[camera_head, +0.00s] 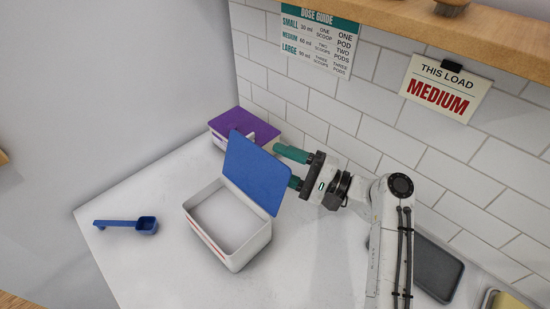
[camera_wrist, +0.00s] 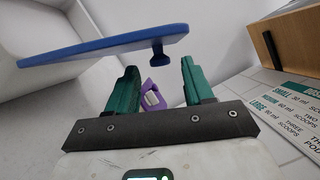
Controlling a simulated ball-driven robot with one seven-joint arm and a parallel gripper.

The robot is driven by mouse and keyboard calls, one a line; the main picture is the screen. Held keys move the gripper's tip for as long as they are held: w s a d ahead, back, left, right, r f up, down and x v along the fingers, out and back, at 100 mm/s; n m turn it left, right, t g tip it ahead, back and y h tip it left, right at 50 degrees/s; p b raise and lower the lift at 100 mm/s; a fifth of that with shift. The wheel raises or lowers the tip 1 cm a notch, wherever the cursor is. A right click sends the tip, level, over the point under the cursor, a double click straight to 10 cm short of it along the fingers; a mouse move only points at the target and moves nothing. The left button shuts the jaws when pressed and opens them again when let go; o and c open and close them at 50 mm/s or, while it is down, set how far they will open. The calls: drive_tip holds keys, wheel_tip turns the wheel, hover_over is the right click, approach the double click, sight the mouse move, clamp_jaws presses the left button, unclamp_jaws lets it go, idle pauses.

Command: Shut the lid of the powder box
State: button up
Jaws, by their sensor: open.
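The powder box (camera_head: 222,241) is white with red marks and stands on the white worktop with its top open. White powder or a pale inside shows in it. Its blue lid (camera_head: 256,174) stands raised, tilted up from the box's right-hand rear edge. In the wrist view the lid (camera_wrist: 100,46) spans the upper left, with a blue knob (camera_wrist: 158,57) hanging from it. My gripper (camera_head: 288,168) has green fingers and is behind the lid, to its right. The fingers are apart and empty in the wrist view (camera_wrist: 155,85). Whether a finger touches the lid I cannot tell.
A white box with a purple lid (camera_head: 236,122) stands behind, by the tiled wall. A blue scoop (camera_head: 140,225) lies left of the powder box. A dark tray (camera_head: 436,268) is at right. A wooden shelf (camera_head: 410,27) overhangs above. The worktop's front left is clear.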

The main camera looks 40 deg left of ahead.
drive_tip(key=shift+x, duration=0.9)
clamp_jaws()
